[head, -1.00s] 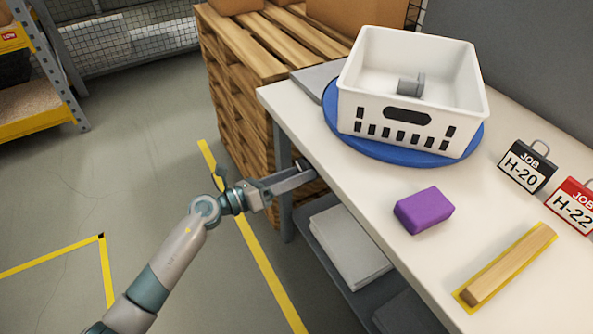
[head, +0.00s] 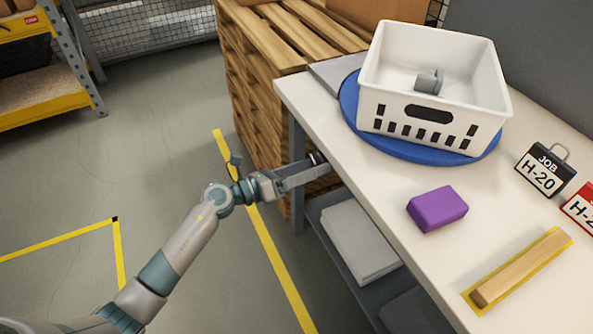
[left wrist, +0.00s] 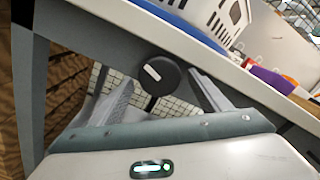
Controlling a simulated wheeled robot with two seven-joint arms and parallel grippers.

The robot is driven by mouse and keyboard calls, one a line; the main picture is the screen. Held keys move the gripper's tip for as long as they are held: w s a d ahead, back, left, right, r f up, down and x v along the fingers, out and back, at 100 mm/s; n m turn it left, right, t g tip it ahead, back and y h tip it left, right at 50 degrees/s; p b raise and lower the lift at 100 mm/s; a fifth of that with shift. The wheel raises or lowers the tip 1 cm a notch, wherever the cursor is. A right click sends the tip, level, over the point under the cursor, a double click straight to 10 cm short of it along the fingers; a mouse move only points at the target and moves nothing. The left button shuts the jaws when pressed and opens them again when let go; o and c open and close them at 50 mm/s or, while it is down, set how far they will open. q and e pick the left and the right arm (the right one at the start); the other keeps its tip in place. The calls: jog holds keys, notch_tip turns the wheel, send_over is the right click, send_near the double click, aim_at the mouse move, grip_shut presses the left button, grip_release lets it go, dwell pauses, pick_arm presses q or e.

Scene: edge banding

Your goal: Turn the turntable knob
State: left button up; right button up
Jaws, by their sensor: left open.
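The black round knob (left wrist: 160,76) with a white mark is under the table edge in the left wrist view; a dark bit of it (head: 317,157) shows at the table's edge in the head view. My left gripper (head: 322,166) is open at the table's left side, below the top. In the left wrist view, the knob appears between the fingers of my left gripper (left wrist: 162,88); I cannot tell whether they touch it. The blue turntable (head: 350,110) is on the table, with a white basket (head: 382,98) on it. My right gripper is not in view.
The white table (head: 375,185) holds a purple block (head: 437,208), a wooden bar (head: 520,268) and a black H-20 tag (head: 545,172). A wooden pallet stack (head: 262,95) stands behind the gripper. The floor at left is open. A grey basket item (head: 428,82) lies inside the basket.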

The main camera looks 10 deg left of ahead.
pick_arm(q)
jog(key=b+v, duration=0.3)
jog(key=v, duration=1.4)
jog(key=shift+s+a, duration=0.15)
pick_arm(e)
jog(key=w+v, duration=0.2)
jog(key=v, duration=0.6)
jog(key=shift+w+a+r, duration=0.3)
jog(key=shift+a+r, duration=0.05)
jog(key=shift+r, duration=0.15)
